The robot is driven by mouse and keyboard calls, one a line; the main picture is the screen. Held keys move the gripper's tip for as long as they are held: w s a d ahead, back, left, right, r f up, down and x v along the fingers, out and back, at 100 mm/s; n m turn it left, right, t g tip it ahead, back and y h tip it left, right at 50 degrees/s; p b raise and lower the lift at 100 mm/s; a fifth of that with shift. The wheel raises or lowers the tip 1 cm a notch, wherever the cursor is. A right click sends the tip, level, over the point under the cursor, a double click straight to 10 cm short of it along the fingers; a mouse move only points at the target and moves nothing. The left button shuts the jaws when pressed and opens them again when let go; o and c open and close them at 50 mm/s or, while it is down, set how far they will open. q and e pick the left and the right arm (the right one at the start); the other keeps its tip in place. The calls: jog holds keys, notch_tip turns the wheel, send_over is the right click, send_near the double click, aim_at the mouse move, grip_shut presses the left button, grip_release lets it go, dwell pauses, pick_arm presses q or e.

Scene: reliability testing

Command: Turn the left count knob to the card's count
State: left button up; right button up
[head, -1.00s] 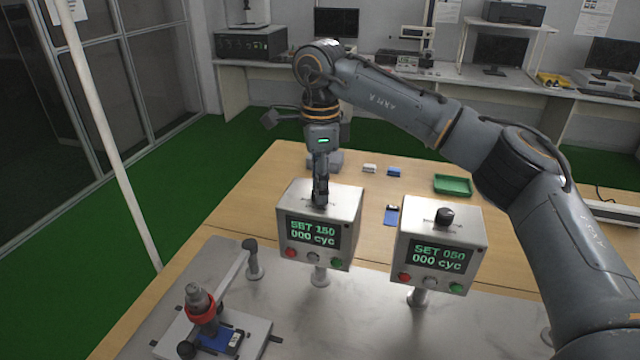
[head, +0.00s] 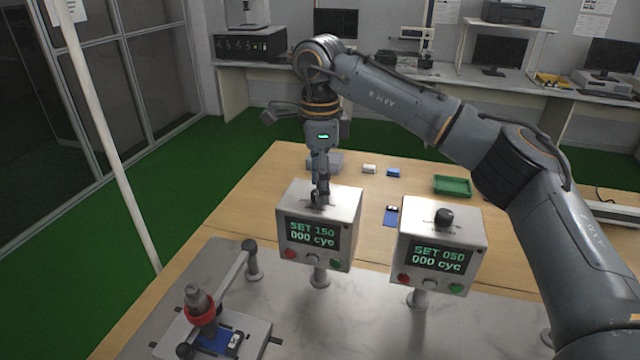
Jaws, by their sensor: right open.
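The left count box (head: 345,208) stands on a post, with a display (head: 312,233) reading SET 150 and 000 cyc. Its dark knob (head: 318,199) is on top, partly hidden by my right gripper (head: 320,190). The right gripper points straight down over the knob and is open; the frames do not show whether its fingers touch the knob. The right count box (head: 468,222) has a bare black knob (head: 444,216) on top and a display (head: 437,256) reading SET 050 and 000 cyc. My left gripper is out of view. I cannot make out a count card.
A fixture with a red ring (head: 200,313) and a blue piece (head: 217,341) stands at the lower left. A lever post (head: 252,262) stands behind it. A green tray (head: 452,186), small white and blue blocks (head: 393,173) and a blue item (head: 391,217) lie on the wooden table.

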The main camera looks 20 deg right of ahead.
notch_tip(320, 180, up, 11)
jog(key=shift+r, duration=0.15)
dwell(0.6)
